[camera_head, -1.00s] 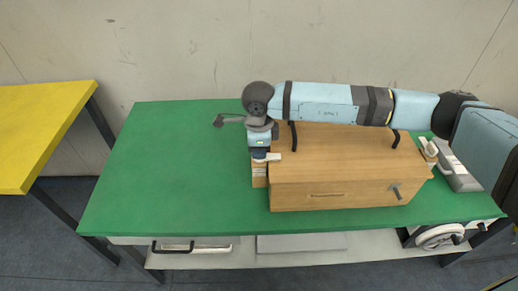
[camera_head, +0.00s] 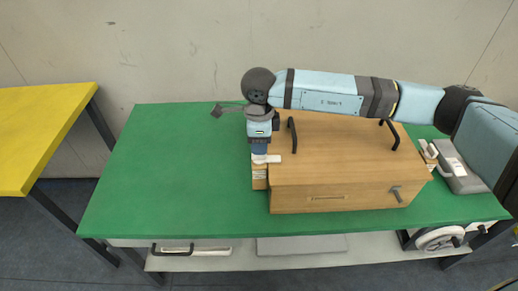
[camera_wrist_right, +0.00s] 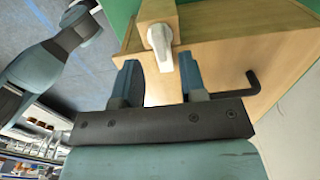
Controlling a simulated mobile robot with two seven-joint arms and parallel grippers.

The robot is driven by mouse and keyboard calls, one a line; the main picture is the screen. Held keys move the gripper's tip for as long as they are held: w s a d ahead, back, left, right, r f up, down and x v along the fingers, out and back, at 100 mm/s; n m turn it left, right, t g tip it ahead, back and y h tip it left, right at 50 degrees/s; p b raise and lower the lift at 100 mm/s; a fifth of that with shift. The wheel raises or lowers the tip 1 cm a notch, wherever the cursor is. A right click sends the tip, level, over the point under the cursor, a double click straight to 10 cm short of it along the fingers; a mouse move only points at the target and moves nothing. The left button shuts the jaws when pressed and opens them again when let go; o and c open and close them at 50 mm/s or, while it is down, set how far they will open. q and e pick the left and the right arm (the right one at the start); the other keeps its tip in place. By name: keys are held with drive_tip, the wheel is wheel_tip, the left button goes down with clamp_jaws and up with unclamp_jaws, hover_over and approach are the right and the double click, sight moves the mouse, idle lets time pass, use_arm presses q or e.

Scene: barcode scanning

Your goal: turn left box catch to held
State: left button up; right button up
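The wooden box (camera_head: 340,185) stands on the green table. Its left catch (camera_head: 266,159) is a small white lever at the box's left end. In the right wrist view the catch (camera_wrist_right: 161,45) sits on a wooden block, its lever tip pointing toward my gripper. My right gripper (camera_head: 260,153) reaches down at that end; its tips are hard to make out in the head view. In the wrist view the right gripper (camera_wrist_right: 161,75) is open, with the lever tip near the gap between its blue fingers. Contact cannot be told. My left gripper is not in view.
A grey device (camera_head: 460,176) lies right of the box. The green table's left side (camera_head: 170,170) is clear. A yellow table (camera_head: 45,130) stands further left.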

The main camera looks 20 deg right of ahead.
wheel_tip(320, 180, up, 10)
idle(0.3)
